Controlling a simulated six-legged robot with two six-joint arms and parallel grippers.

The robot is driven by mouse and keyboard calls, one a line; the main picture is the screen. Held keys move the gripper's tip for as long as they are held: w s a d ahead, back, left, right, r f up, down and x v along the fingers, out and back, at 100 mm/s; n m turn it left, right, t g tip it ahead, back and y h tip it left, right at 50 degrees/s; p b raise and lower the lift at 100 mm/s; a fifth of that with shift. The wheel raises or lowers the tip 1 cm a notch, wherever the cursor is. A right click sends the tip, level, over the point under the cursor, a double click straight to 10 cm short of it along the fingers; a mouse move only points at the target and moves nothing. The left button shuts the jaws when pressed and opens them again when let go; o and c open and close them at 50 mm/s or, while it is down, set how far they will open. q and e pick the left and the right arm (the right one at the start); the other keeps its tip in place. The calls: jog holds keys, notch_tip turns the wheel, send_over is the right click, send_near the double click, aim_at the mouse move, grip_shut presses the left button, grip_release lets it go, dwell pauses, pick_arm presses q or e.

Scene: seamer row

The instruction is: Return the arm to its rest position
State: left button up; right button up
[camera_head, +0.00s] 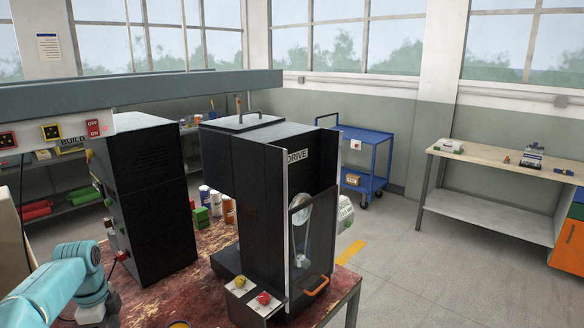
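My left arm (62,282) comes in at the lower left, teal, bent over the near left corner of the red-stained bench (195,298). Its lower end runs down toward the bottom edge of the picture, and its gripper does not show. It is to the left of the tall black cabinet (150,205) and the black DRIVE machine (262,185). No part of my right arm or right gripper shows.
A control box with a red button (264,298) stands at the machine's front. Small cans (228,209) and green blocks stand behind. A grey beam (150,90) spans the upper left. A blue cart (368,160) and a side table (500,161) stand beyond open floor.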

pick_arm(q)
jog(key=s+d+f+n+h, duration=0.1)
jog(key=s+d+f+n, duration=0.15)
jog(key=d+f, duration=0.7)
jog(key=s+d+f+n+h, duration=0.15)
jog(key=d+f+n, duration=0.25)
jog(key=d+f, duration=0.6)
jog(key=s+d+f+n, duration=0.2)
jog(key=s+d+n, duration=0.15)
jog(key=s, duration=0.35)
jog(key=s+d+f+n+h, duration=0.1)
jog(key=s+d+f+n, duration=0.2)
jog(key=s+d, duration=0.35)
jog(key=s+d+f+n, duration=0.2)
jog(key=s+n, duration=0.2)
jog(key=s, duration=0.5)
notch_tip(320, 180, down, 10)
jog(key=b, duration=1)
pick_arm(e)
notch_tip(320, 180, down, 10)
jog(key=shift+w+a, duration=0.2)
jog(key=shift+w, duration=0.05)
